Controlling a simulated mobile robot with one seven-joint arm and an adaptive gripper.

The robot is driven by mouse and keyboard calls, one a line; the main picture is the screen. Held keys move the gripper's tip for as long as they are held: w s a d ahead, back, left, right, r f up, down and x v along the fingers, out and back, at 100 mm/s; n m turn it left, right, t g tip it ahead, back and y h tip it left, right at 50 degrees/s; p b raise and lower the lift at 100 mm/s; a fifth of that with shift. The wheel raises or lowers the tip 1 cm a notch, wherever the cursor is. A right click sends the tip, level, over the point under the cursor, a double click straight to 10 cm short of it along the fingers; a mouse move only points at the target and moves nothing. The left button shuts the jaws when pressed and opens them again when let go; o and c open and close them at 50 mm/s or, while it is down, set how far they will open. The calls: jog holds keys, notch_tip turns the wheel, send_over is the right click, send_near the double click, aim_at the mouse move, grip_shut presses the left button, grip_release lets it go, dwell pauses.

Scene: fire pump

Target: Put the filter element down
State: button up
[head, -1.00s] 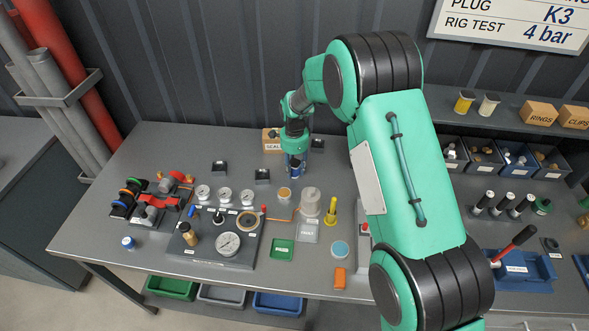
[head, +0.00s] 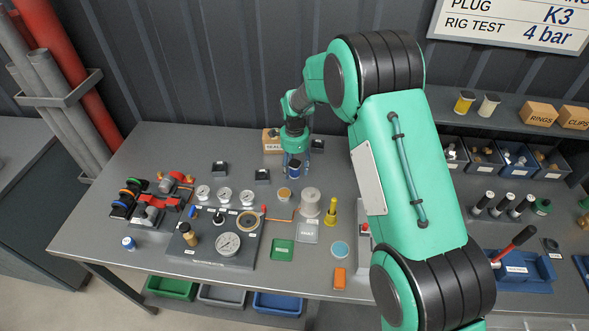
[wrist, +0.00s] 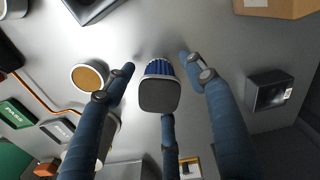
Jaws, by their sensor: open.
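The filter element (head: 295,170) is a small blue pleated cylinder with a dark cap. It stands upright on the grey bench top behind the pressure-gauge block. In the wrist view the filter element (wrist: 160,92) shows its dark grey end cap, a pale rim and blue pleats. My gripper (head: 294,158) is right over it, pointing down. In the wrist view the fingers of my gripper (wrist: 158,75) are spread to the left, right and below the element, with visible gaps at left and right. Whether the lower finger touches it I cannot tell.
An orange-topped round cup (head: 284,194) and a grey cylinder (head: 311,201) stand just in front. Small black holders (head: 262,177) are to the left. A cardboard box (head: 271,141) is behind. The gauge block (head: 215,240) fills the front left.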

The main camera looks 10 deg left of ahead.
aim_at(295, 163)
notch_tip(295, 163, up, 11)
jog(key=shift+r+p, duration=0.2)
jog(key=shift+p, duration=0.5)
dwell(0.4)
jog(key=shift+r, duration=0.1)
jog(key=shift+d+r, duration=0.15)
jog(key=shift+r, duration=0.05)
jog(key=s+d+r+n+t, duration=0.1)
jog(key=s+d+r+n, duration=0.1)
jog(key=s+d+r, duration=0.5)
jog(key=s+d+r+n+t, duration=0.15)
jog(key=s+d+r, duration=0.35)
jog(key=r, duration=0.5)
jog(key=s+d+r+n, duration=0.3)
jog(key=s+d+r, duration=0.2)
jog(key=d+r, duration=0.25)
jog(key=s+d+r+n+t, duration=0.1)
jog(key=s+d+n, duration=0.2)
jog(key=s, duration=1)
jog(key=s+d+r+n+t, duration=0.2)
jog(key=s+d, duration=0.6)
jog(key=s, duration=0.6)
jog(key=shift+s+n, duration=0.15)
jog(key=shift+n, duration=0.6)
